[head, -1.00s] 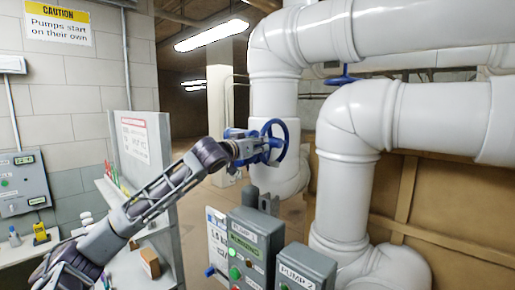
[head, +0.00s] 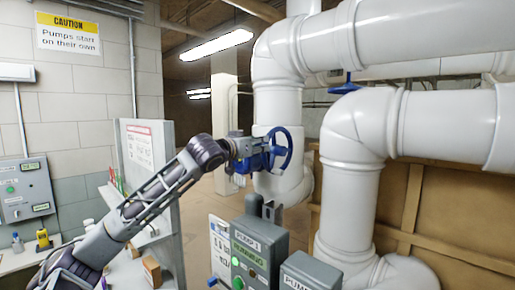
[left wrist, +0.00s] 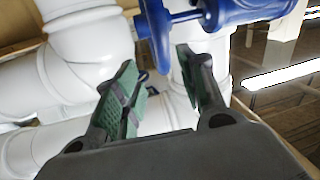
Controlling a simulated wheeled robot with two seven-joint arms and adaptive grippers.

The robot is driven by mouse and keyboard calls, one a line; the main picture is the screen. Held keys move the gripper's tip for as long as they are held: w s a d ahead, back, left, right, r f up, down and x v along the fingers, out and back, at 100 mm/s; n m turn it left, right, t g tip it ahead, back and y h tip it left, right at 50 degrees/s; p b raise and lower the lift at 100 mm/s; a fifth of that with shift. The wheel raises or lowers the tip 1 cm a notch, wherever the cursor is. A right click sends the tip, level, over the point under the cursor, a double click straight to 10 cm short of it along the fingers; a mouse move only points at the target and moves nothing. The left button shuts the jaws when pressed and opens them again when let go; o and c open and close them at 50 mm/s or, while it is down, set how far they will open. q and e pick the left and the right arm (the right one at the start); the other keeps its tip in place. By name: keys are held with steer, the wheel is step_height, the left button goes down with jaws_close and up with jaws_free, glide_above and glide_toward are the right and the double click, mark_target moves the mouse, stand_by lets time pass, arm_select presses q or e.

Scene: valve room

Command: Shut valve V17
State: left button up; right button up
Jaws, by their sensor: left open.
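A blue handwheel (head: 286,150) with a blue valve body stands by the white vertical pipe in the head view; no V17 tag is readable. My left gripper (head: 246,148) is at the left side of this wheel, its fingertips hard to make out against the blue parts. In the left wrist view, my left gripper (left wrist: 159,68) is open, with green pads on its fingers. A blue rim part (left wrist: 155,32) reaches into the gap between the fingers, and a blue body lies beyond at upper right. Contact cannot be told. My right gripper is not in view.
A second blue handwheel (head: 346,84) sits higher, behind the large white pipes (head: 352,125). Grey pump boxes (head: 250,248) stand below the valve. A shelf unit (head: 145,150) with a sign is at left, near my left arm. A control panel (head: 25,190) is on the wall.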

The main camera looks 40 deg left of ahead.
arm_select(q)
steer(key=shift+s+d+r, duration=0.2)
steer(key=shift+s+r, duration=0.7)
steer(key=shift+r, duration=0.1)
steer(key=shift+s+d+r, duration=0.15)
steer(key=shift+s+r, duration=0.75)
steer(key=shift+r, duration=0.1)
